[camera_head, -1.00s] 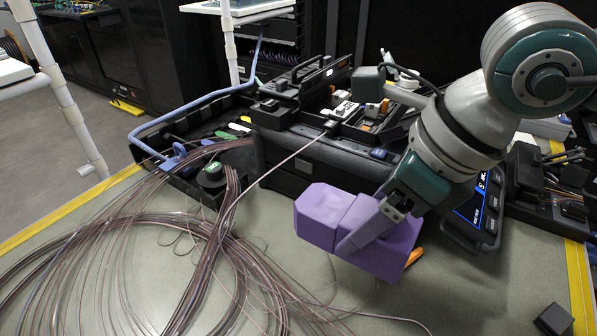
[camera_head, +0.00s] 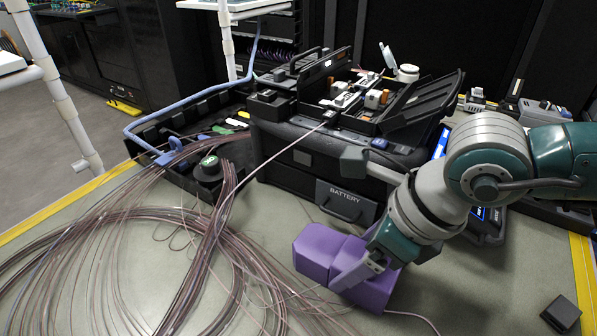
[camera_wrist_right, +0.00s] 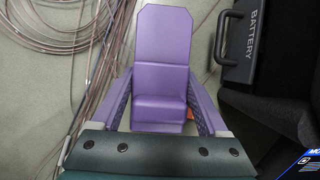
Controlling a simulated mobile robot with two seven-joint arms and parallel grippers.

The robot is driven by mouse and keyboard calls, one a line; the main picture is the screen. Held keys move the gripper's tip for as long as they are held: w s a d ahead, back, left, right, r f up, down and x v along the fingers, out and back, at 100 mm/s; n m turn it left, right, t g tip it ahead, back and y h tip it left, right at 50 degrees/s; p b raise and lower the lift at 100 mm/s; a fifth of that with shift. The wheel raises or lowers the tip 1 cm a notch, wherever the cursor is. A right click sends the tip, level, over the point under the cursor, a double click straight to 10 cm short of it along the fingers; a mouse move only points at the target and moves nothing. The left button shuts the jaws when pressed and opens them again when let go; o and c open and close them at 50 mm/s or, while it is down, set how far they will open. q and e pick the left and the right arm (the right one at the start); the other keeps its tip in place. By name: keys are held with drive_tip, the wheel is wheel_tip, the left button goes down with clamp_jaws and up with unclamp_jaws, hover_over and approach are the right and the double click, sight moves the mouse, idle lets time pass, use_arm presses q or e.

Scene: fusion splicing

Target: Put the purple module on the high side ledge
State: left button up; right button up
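The purple module (camera_head: 316,250) is a blocky piece over the front middle of the table. My right gripper (camera_head: 345,275) is shut on it, with one finger along each long side. In the right wrist view the module (camera_wrist_right: 163,55) lies between the two fingers (camera_wrist_right: 162,110), its far end pointing away from the wrist. Whether its underside touches the table cannot be told. My left gripper is not in view. Which surface is the high side ledge is unclear; a raised white shelf (camera_head: 225,14) stands at the top.
A black splicer case (camera_head: 300,155) with a BATTERY panel (camera_head: 345,202) stands behind the module. Coiled fibre cables (camera_head: 130,235) cover the table's left, with strands reaching the module. Another white shelf (camera_head: 12,62) is at far left. A small black block (camera_head: 560,313) sits front right.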

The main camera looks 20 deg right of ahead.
drive_tip(key=o, duration=0.4)
drive_tip(key=shift+c, duration=0.2)
